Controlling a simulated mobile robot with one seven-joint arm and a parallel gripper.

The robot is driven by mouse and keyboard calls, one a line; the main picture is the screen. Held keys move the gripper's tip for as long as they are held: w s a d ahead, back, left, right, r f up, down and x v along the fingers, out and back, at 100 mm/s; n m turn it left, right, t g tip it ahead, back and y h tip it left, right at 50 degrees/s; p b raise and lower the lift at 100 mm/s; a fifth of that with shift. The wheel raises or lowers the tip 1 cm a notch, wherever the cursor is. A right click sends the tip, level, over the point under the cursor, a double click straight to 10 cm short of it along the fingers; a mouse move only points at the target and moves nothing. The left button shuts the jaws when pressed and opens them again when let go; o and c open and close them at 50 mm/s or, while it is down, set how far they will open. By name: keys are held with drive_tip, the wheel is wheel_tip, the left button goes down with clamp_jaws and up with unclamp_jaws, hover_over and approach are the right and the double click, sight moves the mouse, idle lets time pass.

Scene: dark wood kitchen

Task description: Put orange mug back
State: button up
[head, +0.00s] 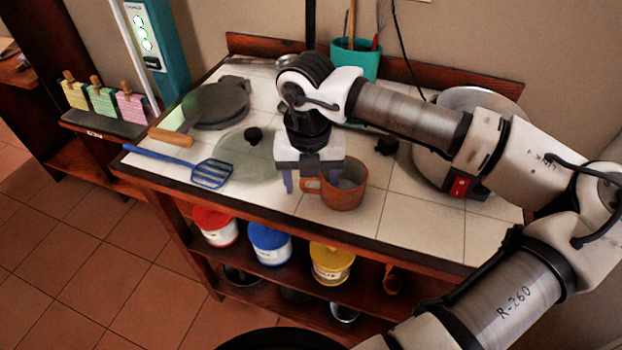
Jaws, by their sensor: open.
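The orange mug (346,193) stands upright on the white tiled countertop (410,225), close to the front edge. Its handle points left. My gripper (305,188) hangs down just left of the mug, with its fingers apart around the area of the handle. I cannot tell whether a finger touches the handle. My gripper's body partly hides the glass lid behind it.
A blue slotted spatula (212,174), a glass lid (240,155) and a dark pan (215,104) lie to the left. A teal utensil pot (355,60) stands behind. A metal cooker (465,170) is at right. Red, blue and yellow canisters (331,263) fill the shelf below.

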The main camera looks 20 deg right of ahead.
drive_tip(key=shift+r, duration=0.15)
wheel_tip(320, 180, up, 12)
drive_tip(key=shift+a+b, duration=0.15)
drive_tip(key=shift+b, duration=0.3)
idle(1.2)
